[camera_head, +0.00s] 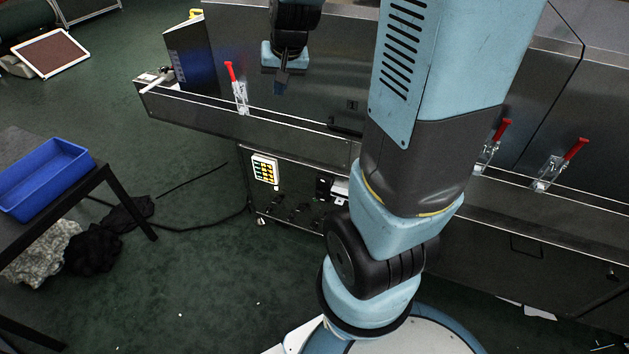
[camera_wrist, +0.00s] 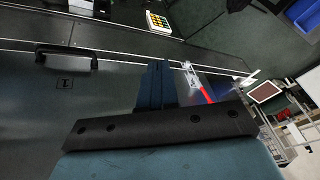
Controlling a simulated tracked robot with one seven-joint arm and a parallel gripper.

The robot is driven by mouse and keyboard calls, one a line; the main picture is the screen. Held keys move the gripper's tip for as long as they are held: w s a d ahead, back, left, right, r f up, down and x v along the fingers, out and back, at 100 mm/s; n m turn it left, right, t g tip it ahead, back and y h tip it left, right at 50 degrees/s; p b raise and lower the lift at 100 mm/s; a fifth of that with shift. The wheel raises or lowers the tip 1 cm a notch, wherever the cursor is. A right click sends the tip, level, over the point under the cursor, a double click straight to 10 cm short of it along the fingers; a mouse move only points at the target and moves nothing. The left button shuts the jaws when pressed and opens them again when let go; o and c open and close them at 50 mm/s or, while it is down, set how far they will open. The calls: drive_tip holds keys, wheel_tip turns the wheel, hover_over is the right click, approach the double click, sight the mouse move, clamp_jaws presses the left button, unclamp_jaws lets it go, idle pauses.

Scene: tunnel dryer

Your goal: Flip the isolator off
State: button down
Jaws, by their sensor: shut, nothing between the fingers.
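No isolator is clearly identifiable in either view. The dryer's lower panel (camera_head: 289,205) carries a white keypad (camera_head: 265,169) with yellow keys and, to its right, small black and white fittings (camera_head: 333,188), partly hidden by my arm and too small to tell apart. The keypad also shows at the top of the wrist view (camera_wrist: 158,22). My gripper (camera_head: 280,87) is shut and empty, in front of the dryer's upper metal side, above and apart from the lower panel. Its blue fingers are together in the wrist view (camera_wrist: 155,83).
A red-handled clamp (camera_head: 239,94) stands left of my gripper. Two more clamps (camera_head: 487,150) (camera_head: 556,168) stand right of my arm. A blue tray (camera_head: 48,178) sits on a dark table at left. Dark cloth and a cable lie on the green floor. A black handle (camera_wrist: 67,54) shows in the wrist view.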

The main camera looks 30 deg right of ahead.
drive_tip(key=w+d+f+m, duration=0.25)
drive_tip(key=w+f, duration=0.25)
drive_tip(key=f, duration=0.5)
drive_tip(key=m+g+h, duration=0.3)
drive_tip(key=m, duration=0.1)
hover_over(322, 191)
drive_tip(key=s+a, duration=0.2)
drive_tip(key=a, duration=0.1)
wheel_tip(322, 191, down, 29)
drive_tip(key=shift+d, duration=0.15)
drive_tip(key=shift+w+f, duration=0.1)
drive_tip(key=shift+f, duration=0.05)
drive_tip(key=shift+x, duration=4.9)
drive_tip(key=shift+w, duration=0.1)
